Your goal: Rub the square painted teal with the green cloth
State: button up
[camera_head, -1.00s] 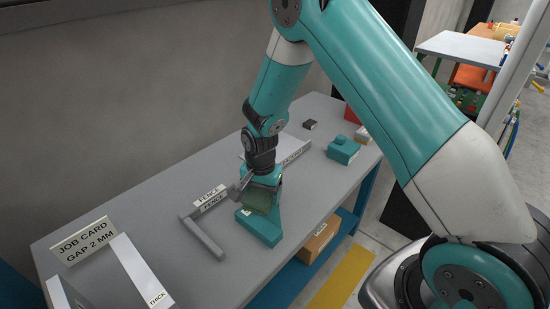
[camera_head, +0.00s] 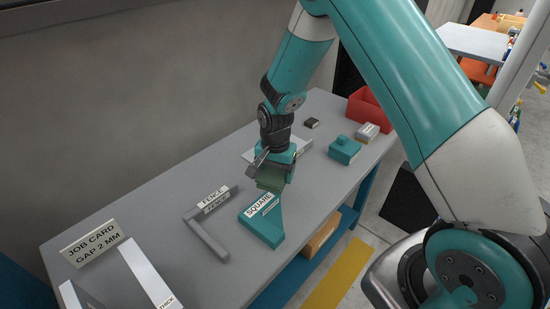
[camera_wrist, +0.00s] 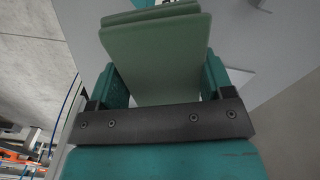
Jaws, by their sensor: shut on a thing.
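The teal square (camera_head: 262,228) lies on the grey bench, with a white SQUARE label on its upper part. My gripper (camera_head: 274,168) is just behind and above its far end, shut on the green cloth (camera_head: 270,182). The cloth looks like a folded pad hanging below the jaws. It appears raised off the square, though the exact gap is hard to judge. In the wrist view the cloth (camera_wrist: 155,58) sits between both teal fingers (camera_wrist: 163,84).
A grey L-shaped fence (camera_head: 208,238) lies left of the square. A job card (camera_head: 92,242) and a white strip marked THICK (camera_head: 148,272) are at the near left. A teal block with a knob (camera_head: 344,151), a small dark block (camera_head: 312,123) and a red bin (camera_head: 366,108) are to the right.

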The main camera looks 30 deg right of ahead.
jog(key=shift+r+p, duration=0.85)
jog(key=shift+r, duration=0.65)
jog(key=shift+f, duration=0.1)
